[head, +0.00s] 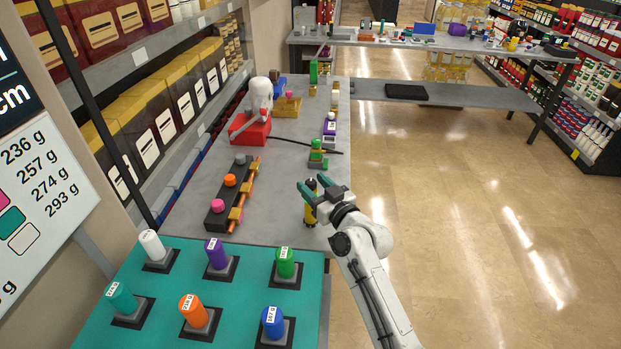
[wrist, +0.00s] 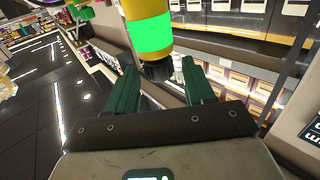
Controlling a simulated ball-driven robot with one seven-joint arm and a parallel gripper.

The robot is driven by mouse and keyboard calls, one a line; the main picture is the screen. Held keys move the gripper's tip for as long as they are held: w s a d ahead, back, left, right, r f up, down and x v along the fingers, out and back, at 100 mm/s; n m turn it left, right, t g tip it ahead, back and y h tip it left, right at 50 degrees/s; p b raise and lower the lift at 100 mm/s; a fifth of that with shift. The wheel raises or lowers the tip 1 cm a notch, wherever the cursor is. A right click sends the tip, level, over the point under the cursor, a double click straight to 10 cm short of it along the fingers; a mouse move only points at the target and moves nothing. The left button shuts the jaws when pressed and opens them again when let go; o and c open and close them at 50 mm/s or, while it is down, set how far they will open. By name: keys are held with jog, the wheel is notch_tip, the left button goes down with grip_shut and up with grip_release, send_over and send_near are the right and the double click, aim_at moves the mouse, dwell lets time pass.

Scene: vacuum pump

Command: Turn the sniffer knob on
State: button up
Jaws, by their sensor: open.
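The sniffer (head: 309,214) is a small upright yellow cylinder with a dark top, near the right edge of the grey bench in the head view. In the wrist view its yellow body (wrist: 148,10) carries a bright green band, and a dark knob-like end (wrist: 157,69) sticks out of it. My gripper (head: 315,184) is over the sniffer's top, its fingers partly hiding it. The wrist view shows my gripper (wrist: 158,85) open, with one green finger on either side of the dark end. A gap shows beside each finger; contact is not clear. The knob's setting cannot be read.
A dark block with pink, orange and grey knobs (head: 216,216) lies to the left, along an orange pipe. A green-and-grey fitting (head: 316,158) and a red-based machine (head: 250,131) stand behind. A teal board (head: 240,296) with several labelled cylinders is in front. Open floor lies right.

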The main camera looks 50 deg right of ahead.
jog(key=shift+x, duration=0.85)
jog(key=c, duration=0.9)
jog(key=shift+f, duration=0.1)
jog(key=shift+c, duration=0.2)
